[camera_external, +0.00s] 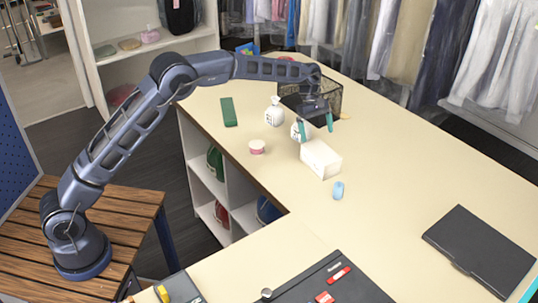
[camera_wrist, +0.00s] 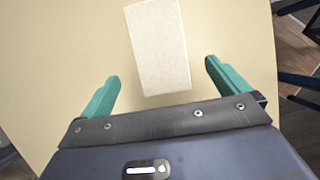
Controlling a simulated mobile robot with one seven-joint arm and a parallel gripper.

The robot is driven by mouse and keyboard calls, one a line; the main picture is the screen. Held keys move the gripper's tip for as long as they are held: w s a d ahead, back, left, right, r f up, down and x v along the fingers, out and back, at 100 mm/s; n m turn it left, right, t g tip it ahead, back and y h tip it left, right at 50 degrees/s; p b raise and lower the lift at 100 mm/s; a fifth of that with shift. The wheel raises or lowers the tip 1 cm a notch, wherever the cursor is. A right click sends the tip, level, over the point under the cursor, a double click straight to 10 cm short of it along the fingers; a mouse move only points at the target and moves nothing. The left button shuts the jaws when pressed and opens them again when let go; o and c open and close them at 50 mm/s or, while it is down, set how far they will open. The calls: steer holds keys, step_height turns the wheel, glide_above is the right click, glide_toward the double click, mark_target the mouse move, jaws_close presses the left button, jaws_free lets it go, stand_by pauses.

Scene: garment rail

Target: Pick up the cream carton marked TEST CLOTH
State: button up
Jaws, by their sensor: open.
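The cream carton (camera_external: 321,159) lies on the pale tabletop near the middle of the outside view. No marking can be read on it. Contact cannot be seen.
A pink-and-white cup (camera_external: 257,147), a blue item (camera_external: 338,190), a green block (camera_external: 229,112) and a black wire basket (camera_external: 327,98) are near.

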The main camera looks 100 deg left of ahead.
mark_target(321, 150)
steer(key=x, duration=0.9)
steer(key=shift+w+d, duration=0.1)
steer(key=shift+w, duration=0.1)
steer(key=c, duration=1.1)
steer(key=shift+c, duration=0.2)
steer(key=shift+r, duration=0.1)
